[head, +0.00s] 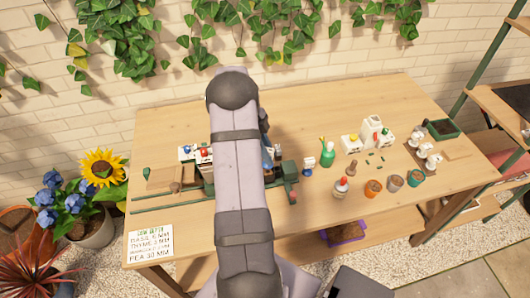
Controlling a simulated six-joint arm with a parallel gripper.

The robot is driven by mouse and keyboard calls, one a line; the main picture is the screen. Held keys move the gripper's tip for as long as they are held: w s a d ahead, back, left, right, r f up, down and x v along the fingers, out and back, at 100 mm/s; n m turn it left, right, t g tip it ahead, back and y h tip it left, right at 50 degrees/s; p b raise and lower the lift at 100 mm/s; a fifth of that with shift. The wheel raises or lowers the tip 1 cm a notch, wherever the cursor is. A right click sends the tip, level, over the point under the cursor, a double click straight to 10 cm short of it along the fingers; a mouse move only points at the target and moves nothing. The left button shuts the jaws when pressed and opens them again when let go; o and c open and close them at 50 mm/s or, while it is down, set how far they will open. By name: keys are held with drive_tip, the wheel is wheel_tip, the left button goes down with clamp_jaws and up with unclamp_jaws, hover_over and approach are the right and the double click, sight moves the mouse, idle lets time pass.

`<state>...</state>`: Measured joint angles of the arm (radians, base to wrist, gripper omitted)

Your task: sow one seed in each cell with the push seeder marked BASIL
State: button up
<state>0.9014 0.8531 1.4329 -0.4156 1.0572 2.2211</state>
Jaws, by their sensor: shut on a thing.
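My arm crosses the middle of the head view and hides much of the bench behind it. My gripper is hidden behind the arm, so its jaws and anything in them do not show. Small white items with coloured tops (204,155) stand just left of the arm. A green frame-like piece (290,169) shows just right of it. A small white and blue item (308,168) stands farther right. The BASIL marking on a seeder cannot be made out, and no sown cells or seeds can be told apart.
A sowing-depth card (150,243) is at the bench's front left. The bench's back right (340,105) is clear.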

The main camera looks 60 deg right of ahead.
drive_tip(key=shift+f+b, duration=0.55)
drive_tip(key=shift+f, duration=0.75)
drive_tip(key=shift+a+f+b, duration=0.1)
drive_tip(key=shift+f+b, duration=0.55)
drive_tip(key=shift+b, duration=0.25)
idle(1.6)
drive_tip(key=shift+r+p, duration=0.55)
drive_tip(key=shift+r, duration=1)
